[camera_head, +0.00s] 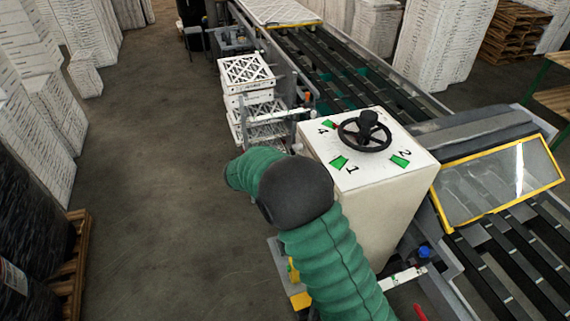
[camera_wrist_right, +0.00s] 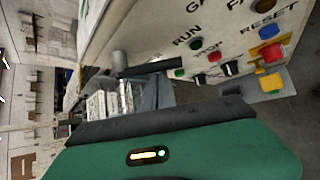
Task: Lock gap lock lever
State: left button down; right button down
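A black bar-like lever (camera_wrist_right: 152,66) with a grey post at its left end sticks out beside the white control panel in the right wrist view. I take it to be the gap lock lever, but its label is cut off. Below it is a dark grey part (camera_wrist_right: 155,94), possibly part of my right gripper; its fingertips are unclear and I cannot tell whether it touches the lever. My green arm bends in front of the white machine cabinet (camera_head: 381,205) in the head view; its hand is hidden. My left gripper is not in view.
A black handwheel (camera_head: 365,130) with green markers tops the cabinet. White crates (camera_head: 247,74) stand beside the conveyor (camera_head: 345,68).

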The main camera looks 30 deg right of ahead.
jog(key=r, duration=0.1)
jog(key=r+b, duration=0.1)
jog(key=r, duration=0.1)
jog(key=shift+s, duration=0.3)
jog(key=shift+r, duration=0.15)
dwell(0.5)
